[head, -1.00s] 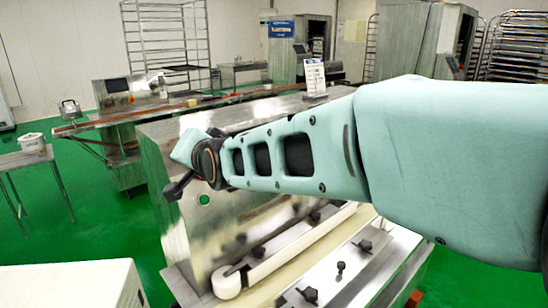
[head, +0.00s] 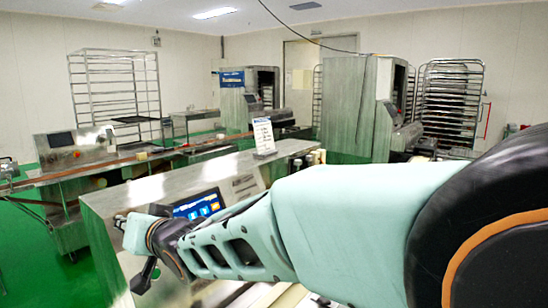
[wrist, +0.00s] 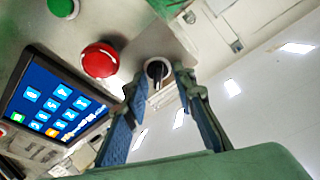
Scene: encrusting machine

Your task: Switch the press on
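The press (head: 150,188) is a large brushed-metal machine in front of me in the head view. Its lit blue touchscreen (head: 198,205) shows just above my arm, and also in the wrist view (wrist: 52,102). In the wrist view, a black rotary switch (wrist: 157,70) with a pale mark sits on the panel beside a red round button (wrist: 100,60) and a green button (wrist: 63,8). My gripper (wrist: 160,80) is open, with its two blue fingers on either side of the rotary switch. Whether either finger touches it I cannot tell. My arm hides much of the panel in the head view.
A small sign (head: 263,136) stands on the press's far top edge. A long conveyor machine (head: 75,158) stands behind to the left. Racks (head: 450,100) and tall metal cabinets (head: 355,100) stand at the back. Green floor is open at the left.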

